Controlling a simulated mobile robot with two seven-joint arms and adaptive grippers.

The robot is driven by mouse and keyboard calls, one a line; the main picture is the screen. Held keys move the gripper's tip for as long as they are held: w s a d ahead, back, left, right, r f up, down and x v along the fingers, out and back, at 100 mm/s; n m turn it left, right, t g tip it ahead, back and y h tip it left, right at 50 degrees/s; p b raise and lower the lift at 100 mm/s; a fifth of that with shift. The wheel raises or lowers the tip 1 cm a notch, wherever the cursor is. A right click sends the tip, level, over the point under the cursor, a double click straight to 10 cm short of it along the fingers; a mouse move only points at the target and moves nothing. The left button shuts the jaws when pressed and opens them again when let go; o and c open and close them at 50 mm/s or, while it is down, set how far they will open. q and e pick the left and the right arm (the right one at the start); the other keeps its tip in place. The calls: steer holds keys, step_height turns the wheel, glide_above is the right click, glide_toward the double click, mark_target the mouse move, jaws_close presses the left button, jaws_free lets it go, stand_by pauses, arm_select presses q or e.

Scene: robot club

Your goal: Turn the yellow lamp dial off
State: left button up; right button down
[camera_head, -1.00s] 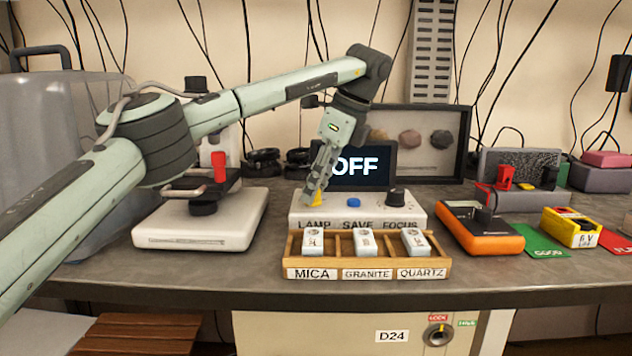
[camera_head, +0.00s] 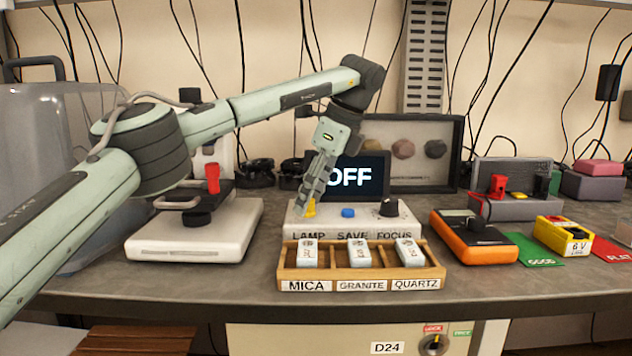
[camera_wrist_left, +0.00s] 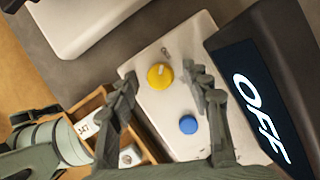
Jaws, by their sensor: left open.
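The yellow lamp dial (camera_head: 310,208) sits at the left end of the white control box (camera_head: 352,222), above the LAMP label. It also shows in the left wrist view (camera_wrist_left: 160,76), between and beyond my open fingertips. The dark screen (camera_head: 362,178) behind the box reads OFF. My left gripper (camera_head: 304,212) is open and points down at the dial; its fingers partly cover the dial in the head view. In the wrist view the fingers (camera_wrist_left: 162,80) stand on either side of the dial with gaps. I cannot tell whether they touch it. My right gripper is not in view.
A blue SAVE button (camera_head: 348,212) and a black FOCUS knob (camera_head: 389,207) are on the same box. A wooden tray (camera_head: 361,272) with labelled sample blocks stands in front. A white microscope base (camera_head: 195,240) is left, an orange meter (camera_head: 475,240) right.

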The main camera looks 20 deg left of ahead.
arm_select(q)
steer(key=v, duration=1.2)
steer(key=shift+a, duration=0.1)
